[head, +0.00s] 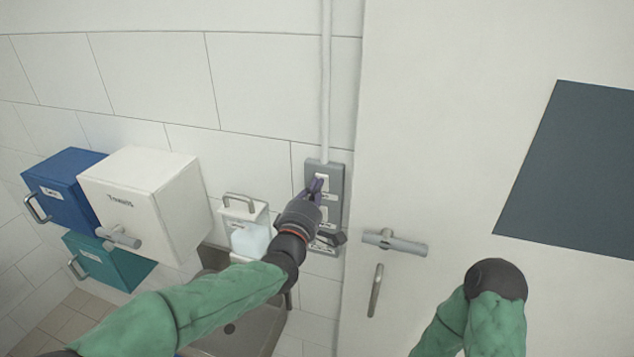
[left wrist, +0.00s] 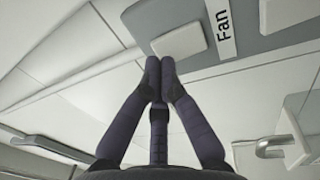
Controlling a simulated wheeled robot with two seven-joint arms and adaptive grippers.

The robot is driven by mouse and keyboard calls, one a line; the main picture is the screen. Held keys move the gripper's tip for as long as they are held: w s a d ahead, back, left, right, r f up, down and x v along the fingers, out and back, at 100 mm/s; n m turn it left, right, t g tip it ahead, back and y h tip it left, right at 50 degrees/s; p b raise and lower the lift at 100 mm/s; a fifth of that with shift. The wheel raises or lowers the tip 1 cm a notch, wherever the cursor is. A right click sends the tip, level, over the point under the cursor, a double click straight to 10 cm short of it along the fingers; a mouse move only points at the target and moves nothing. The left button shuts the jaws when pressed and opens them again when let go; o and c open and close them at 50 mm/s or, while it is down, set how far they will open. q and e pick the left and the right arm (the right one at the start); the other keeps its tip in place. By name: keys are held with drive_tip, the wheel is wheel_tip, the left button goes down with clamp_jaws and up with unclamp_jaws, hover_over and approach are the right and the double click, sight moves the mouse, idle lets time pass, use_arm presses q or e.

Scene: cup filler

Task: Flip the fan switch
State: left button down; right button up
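The grey switch panel (head: 336,176) is on the wall beside the door, with white switches and small labels. In the left wrist view, a pale switch (left wrist: 179,41) sits beside a label reading "Fan" (left wrist: 223,37) on the grey panel (left wrist: 150,17). My left gripper (head: 315,186) is at the upper part of the panel, and its fingers partly cover it. In the left wrist view, its dark fingertips (left wrist: 160,72) are together and empty, just at the switch's edge; I cannot tell whether they touch it. My right arm shows at lower right, but its gripper is out of view.
A door with a handle (head: 395,243) stands right of the panel. A white dispenser (head: 243,214) and a sink (head: 245,330) are to the left. A white box (head: 150,190), a blue box (head: 66,185) and a teal box (head: 105,262) hang further left.

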use_arm(q)
drive_tip(key=shift+w+d+r, duration=0.1)
drive_tip(key=shift+w, duration=0.35)
